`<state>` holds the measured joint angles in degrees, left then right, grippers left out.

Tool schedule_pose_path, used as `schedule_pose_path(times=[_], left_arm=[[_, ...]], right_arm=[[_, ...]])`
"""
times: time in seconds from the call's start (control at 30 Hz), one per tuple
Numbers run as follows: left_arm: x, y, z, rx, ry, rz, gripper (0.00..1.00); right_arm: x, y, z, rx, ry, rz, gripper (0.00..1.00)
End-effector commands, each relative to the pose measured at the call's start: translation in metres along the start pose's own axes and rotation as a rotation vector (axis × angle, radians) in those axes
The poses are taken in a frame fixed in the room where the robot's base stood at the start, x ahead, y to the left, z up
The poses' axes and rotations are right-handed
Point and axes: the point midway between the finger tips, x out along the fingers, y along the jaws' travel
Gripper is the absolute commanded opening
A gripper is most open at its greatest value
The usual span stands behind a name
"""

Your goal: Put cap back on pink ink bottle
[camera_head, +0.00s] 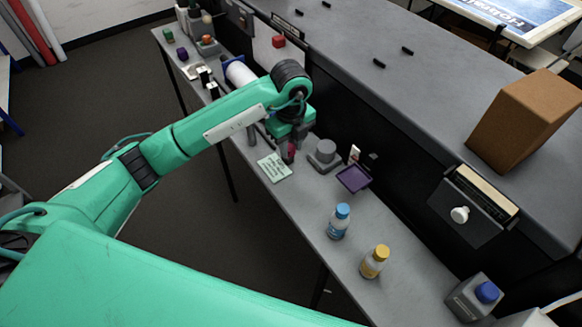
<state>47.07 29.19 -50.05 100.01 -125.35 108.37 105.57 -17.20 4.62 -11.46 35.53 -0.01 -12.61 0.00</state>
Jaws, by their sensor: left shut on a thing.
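My left gripper (290,150) points down over the narrow grey shelf, behind the pale green card. It is shut on a small pink-red thing (291,152), mostly hidden by the fingers and wrist. I cannot tell whether this is the cap, the pink ink bottle or both together. No separate pink bottle or loose pink cap shows elsewhere. A bottle with a blue cap (339,221) and a bottle with a yellow cap (375,261) stand upright nearer on the shelf. My right gripper is not in view.
The pale green card (274,167) lies beside the gripper. A round grey device (325,155) and a purple tray (354,178) are just to its right. A grey container with a blue lid (474,298) stands at the near end. The black press body rises behind the shelf.

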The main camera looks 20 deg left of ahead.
Motion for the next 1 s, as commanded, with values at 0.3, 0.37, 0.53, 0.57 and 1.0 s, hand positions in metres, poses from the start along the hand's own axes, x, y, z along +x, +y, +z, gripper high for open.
schedule_pose_path(times=[0.3, 0.37, 0.53, 0.57, 1.0], left_arm=[[-0.044, 0.000, 0.000, 0.001, 0.000, 0.000, 0.05], [-0.046, 0.000, 0.000, 0.000, 0.000, 0.001, 0.05], [-0.048, 0.000, 0.000, 0.000, 0.000, 0.001, 0.05], [-0.048, 0.000, 0.000, 0.000, 0.001, 0.001, 0.05], [-0.046, 0.005, 0.000, 0.175, -0.003, -0.001, 0.05]], right_arm=[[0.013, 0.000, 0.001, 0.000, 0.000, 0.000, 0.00], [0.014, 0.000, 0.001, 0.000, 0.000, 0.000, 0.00], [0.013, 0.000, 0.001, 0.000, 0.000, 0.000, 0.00], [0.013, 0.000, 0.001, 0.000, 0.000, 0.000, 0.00], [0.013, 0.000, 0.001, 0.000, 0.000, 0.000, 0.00]])
